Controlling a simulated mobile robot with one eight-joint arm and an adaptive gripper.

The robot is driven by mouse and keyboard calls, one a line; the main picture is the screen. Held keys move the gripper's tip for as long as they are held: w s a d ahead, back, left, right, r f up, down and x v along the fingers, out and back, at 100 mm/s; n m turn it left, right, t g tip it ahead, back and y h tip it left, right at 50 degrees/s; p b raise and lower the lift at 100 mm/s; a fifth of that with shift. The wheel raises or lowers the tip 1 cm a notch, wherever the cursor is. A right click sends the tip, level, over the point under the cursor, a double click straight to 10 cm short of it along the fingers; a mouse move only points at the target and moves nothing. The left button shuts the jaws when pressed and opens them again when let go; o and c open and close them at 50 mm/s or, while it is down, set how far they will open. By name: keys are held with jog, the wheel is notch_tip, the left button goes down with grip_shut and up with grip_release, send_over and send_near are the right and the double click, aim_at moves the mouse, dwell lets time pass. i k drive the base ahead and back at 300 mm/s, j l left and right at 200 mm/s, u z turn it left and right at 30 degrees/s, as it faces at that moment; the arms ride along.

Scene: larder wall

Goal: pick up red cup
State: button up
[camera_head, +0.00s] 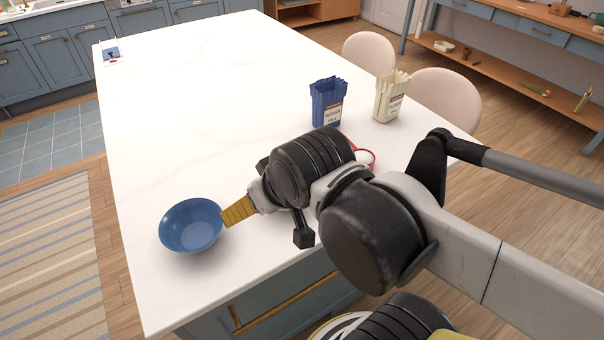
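A red thing with white inside its rim (372,156), likely the red cup, shows just behind my arm on the white counter. Most of it is hidden by my arm's dark joint, so its full shape cannot be seen. My gripper (237,211) is at the left end of the arm, with a yellow finger pad beside the right rim of the blue bowl. It is well to the left of the red thing. Only part of the gripper shows, and I cannot tell whether it is open or shut. No held thing is visible.
The blue bowl (191,226) stands near the counter's (200,110) front left. A blue carton (327,102) and a cream carton (391,97) stand behind the arm. Two pale chairs (447,97) (369,52) line the right edge. The counter's middle and far parts are mostly clear.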

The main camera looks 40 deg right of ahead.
aim_at(364, 156)
jog(key=z, duration=1.3)
jog(key=i+l+u, duration=0.4)
jog(key=l+u, duration=0.15)
jog(key=l, duration=0.15)
